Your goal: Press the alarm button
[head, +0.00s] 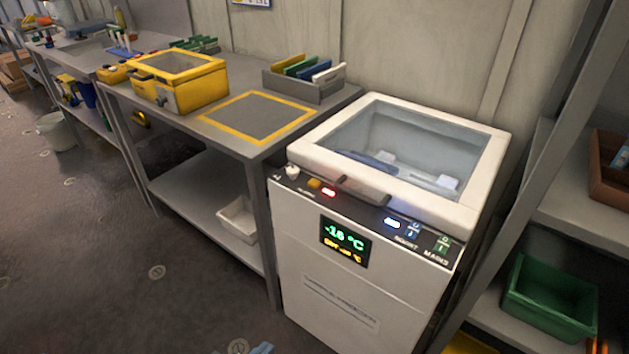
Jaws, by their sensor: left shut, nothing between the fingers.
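The alarm button appears to be the small yellow button (314,183) on the dark control panel of a white chest freezer (320,285). A lit red lamp (329,193) is just right of it, and a white knob (292,172) is to its left. The freezer display (345,241) glows green at about -16 °C. The glass lid is down, with a dark handle at its front. Only a blue tip of my left gripper (262,348) shows at the bottom edge, shut and well below the panel. My right gripper is out of view.
Left of the freezer is a grey bench with a yellow-framed mat (297,127), a yellow case (207,92) and a file rack (285,84). Shelving with a green crate (548,310) stands at the right. The floor in front at left is clear.

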